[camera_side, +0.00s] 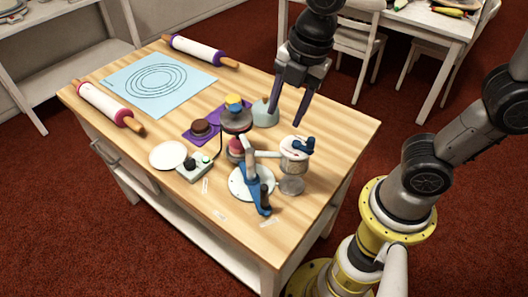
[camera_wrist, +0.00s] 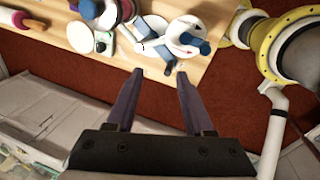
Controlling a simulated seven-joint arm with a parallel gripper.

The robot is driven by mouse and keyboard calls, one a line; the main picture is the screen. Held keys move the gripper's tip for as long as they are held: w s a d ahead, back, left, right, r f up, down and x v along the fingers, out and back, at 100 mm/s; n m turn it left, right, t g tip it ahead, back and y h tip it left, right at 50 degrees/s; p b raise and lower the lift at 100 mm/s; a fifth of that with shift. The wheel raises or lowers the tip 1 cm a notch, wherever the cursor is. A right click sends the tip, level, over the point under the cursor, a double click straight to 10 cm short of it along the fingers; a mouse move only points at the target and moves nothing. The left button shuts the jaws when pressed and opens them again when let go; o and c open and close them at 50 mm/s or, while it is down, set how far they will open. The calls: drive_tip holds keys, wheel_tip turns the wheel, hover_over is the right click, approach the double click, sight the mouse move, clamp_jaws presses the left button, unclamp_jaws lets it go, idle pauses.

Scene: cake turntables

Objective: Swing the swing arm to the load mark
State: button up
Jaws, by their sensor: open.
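A swing arm device shows in the side view: a grey post with a blue lever (camera_side: 261,197) on a round white base (camera_side: 239,186), and a white arm (camera_side: 268,154) reaching right to a pale cylinder (camera_side: 294,160) with a blue handle (camera_side: 303,146) on top. In the wrist view the white cylinder top (camera_wrist: 188,36) and its blue handle (camera_wrist: 194,41) lie beyond the fingers. Small white labels (camera_side: 267,222) lie on the table near the base; their text is unreadable, so I cannot tell which is the load mark. My gripper (camera_side: 286,116) is open and empty above the table, behind the device; its fingers (camera_wrist: 160,73) touch nothing.
A control box (camera_side: 194,168), white disc (camera_side: 168,155), cake stands (camera_side: 237,120) and a grey-green cone-like piece (camera_side: 265,112) stand close by. Rolling pins (camera_side: 105,103) and a blue mat (camera_side: 185,90) are farther left. The wooden table's (camera_side: 335,130) right side is clear.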

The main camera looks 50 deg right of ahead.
sight(264, 187)
drive_tip(key=a+f+n, duration=0.1)
drive_tip(key=a+f, duration=0.1)
drive_tip(key=f, duration=0.3)
drive_tip(key=a+f+n+g, duration=0.1)
drive_tip(key=a+f, duration=0.1)
drive_tip(key=f, duration=0.3)
drive_tip(key=a+f+n+g, duration=0.1)
drive_tip(key=a+f, duration=0.2)
drive_tip(key=f, duration=0.3)
drive_tip(key=shift+s+n+h, duration=0.1)
drive_tip(key=shift+n+h, duration=0.3)
drive_tip(key=shift+a, duration=0.1)
clamp_jaws()
drive_tip(key=shift+w+a+r, duration=0.1)
drive_tip(key=shift+w+a, duration=1)
